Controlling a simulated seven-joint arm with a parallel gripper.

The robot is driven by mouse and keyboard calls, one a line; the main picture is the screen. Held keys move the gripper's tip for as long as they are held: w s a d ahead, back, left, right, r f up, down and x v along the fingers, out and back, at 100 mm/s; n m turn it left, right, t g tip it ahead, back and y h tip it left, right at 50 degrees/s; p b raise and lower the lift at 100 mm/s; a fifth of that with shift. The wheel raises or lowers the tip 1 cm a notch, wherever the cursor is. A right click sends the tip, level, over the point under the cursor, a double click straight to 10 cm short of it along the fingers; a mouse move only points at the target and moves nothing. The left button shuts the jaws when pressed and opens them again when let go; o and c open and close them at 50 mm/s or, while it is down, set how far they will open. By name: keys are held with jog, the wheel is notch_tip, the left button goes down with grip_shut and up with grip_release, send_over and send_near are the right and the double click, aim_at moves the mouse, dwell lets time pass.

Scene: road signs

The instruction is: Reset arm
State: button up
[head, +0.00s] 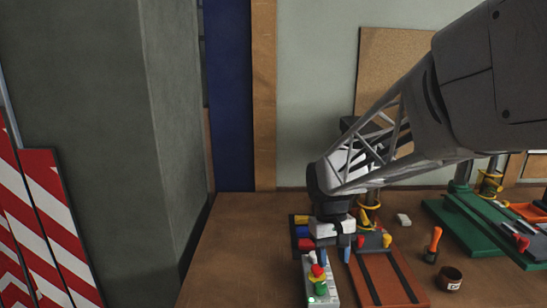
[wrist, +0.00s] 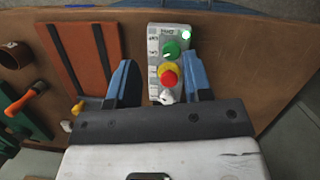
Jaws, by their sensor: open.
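My gripper (head: 336,250) hangs low over the table, with its two blue fingers pointing down and spread apart. In the wrist view my gripper (wrist: 160,82) is open, with a finger on each side of a grey control box (wrist: 154,46). The box carries a green knob, a red button on a yellow base and a white knob. The white knob lies between the fingers; I cannot tell whether either finger touches the box. In the head view the control box (head: 330,297) shows just below the gripper. My arm reaches in from the upper right.
A red-brown board with dark strips (head: 384,276) lies right of the box. Farther right are an orange-handled tool (head: 435,240), a brown cup (head: 449,279) and a green fixture (head: 478,228). Coloured blocks (head: 302,231) lie behind the box. Bare table (head: 235,250) is at the left.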

jog(key=s+d+r+m+t, duration=0.1)
jog(key=s+d+r+t, duration=0.1)
jog(key=s, duration=0.8)
jog(key=s+d+r+m+t, duration=0.1)
jog(key=s+d+r+t, duration=0.1)
jog(key=s, duration=0.9)
jog(key=shift+d+r+m+t+y, duration=0.2)
jog(key=shift+d+m+t+y, duration=0.15)
jog(key=shift+t, duration=0.25)
